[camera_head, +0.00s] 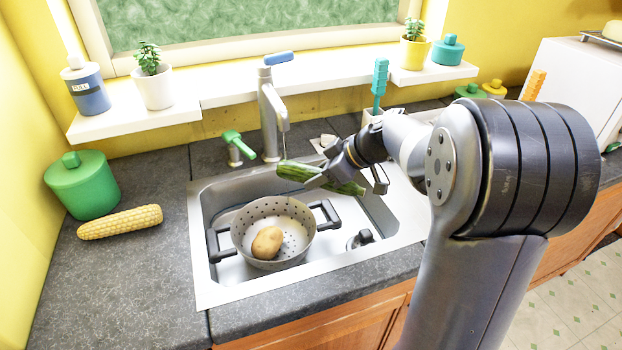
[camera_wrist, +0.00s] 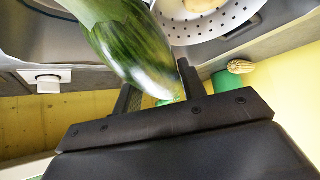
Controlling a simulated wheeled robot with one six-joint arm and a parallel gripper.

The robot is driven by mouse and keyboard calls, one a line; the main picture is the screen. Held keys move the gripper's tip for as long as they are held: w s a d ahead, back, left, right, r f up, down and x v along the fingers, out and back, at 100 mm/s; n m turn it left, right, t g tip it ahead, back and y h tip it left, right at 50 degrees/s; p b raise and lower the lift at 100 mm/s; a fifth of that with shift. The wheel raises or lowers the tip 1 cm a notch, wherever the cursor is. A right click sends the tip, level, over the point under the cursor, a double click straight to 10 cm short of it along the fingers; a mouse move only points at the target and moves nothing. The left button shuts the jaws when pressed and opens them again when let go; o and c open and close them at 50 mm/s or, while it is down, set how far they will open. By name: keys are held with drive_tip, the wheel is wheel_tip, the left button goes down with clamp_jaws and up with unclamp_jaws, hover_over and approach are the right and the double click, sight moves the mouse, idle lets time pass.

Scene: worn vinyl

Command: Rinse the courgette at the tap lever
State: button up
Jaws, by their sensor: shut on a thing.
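My gripper (camera_head: 345,179) is shut on a green courgette (camera_head: 296,171) and holds it above the sink (camera_head: 376,213), near the back edge. The courgette also fills the upper middle of the wrist view (camera_wrist: 128,45), between the fingers. The tap (camera_head: 270,115) stands behind the sink, with a blue lever (camera_head: 279,58) on top. A thin stream of water seems to fall from the spout near the courgette's left end. I cannot tell for sure whether it touches the courgette.
A colander (camera_head: 240,245) holding a potato (camera_head: 267,242) sits in the sink, left of the gripper. A green-handled fitting (camera_head: 233,145) stands left of the tap. Corn (camera_head: 120,221) and a green canister (camera_head: 82,187) are on the left counter. A windowsill (camera_head: 235,97) with plants runs behind.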

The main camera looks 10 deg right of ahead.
drive_tip(key=shift+d, duration=0.25)
drive_tip(key=shift+s+d+f+b, duration=0.1)
drive_tip(key=shift+s+b, duration=0.3)
drive_tip(key=shift+b, duration=0.05)
drive_tip(key=s+d+b, duration=0.1)
drive_tip(key=s+b, duration=0.2)
drive_tip(key=s, duration=0.4)
idle(1.4)
drive_tip(key=s+r, duration=0.4)
drive_tip(key=s, duration=0.1)
drive_tip(key=shift+d, duration=0.45)
drive_tip(key=shift+w+r, duration=0.1)
idle(0.3)
